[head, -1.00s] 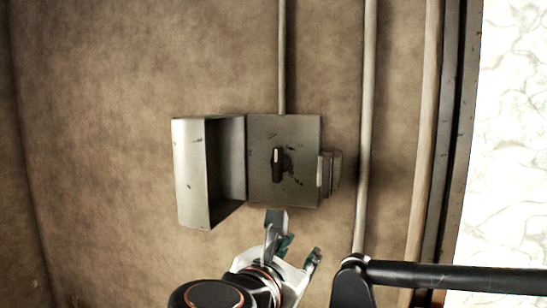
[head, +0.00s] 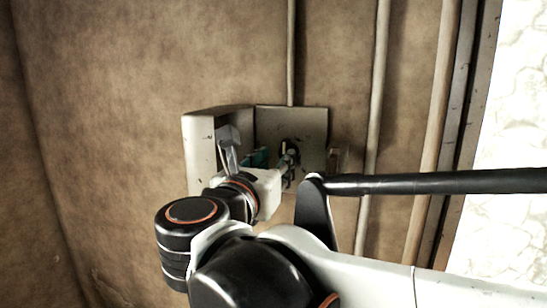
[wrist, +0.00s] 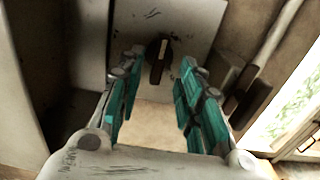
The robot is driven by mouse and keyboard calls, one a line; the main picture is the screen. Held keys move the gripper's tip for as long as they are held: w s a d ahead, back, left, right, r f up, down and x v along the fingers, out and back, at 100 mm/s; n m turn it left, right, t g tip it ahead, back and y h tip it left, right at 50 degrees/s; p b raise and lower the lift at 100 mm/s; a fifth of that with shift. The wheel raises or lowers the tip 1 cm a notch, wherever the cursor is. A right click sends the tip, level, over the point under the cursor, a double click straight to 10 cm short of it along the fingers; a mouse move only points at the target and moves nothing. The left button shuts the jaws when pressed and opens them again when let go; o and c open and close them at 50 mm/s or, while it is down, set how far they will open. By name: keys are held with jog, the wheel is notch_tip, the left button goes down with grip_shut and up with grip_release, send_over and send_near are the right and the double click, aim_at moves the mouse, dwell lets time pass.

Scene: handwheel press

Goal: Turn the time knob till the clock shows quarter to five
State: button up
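A dark rotary knob (head: 284,146) with a pale strip along its handle sits on the back plate of an open wall box (head: 311,117). In the wrist view the knob (wrist: 158,60) stands nearly upright, leaning slightly. My gripper (head: 258,148) is in front of the box, its fingers spread apart. In the wrist view the gripper's teal-padded fingers (wrist: 160,78) lie left and right of the knob, with a gap on each side and nothing held. In the head view the right finger partly covers the knob. No clock face shows in any view.
The box's lid (head: 198,160) stands open to the left, close to my gripper. A small fitting (wrist: 247,95) sticks out on the box's right side. Vertical pipes (head: 378,110) run up the wall, and a bright window area (head: 515,100) is at the far right.

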aim_at(286, 144)
jog(key=x, duration=0.6)
grip_shut()
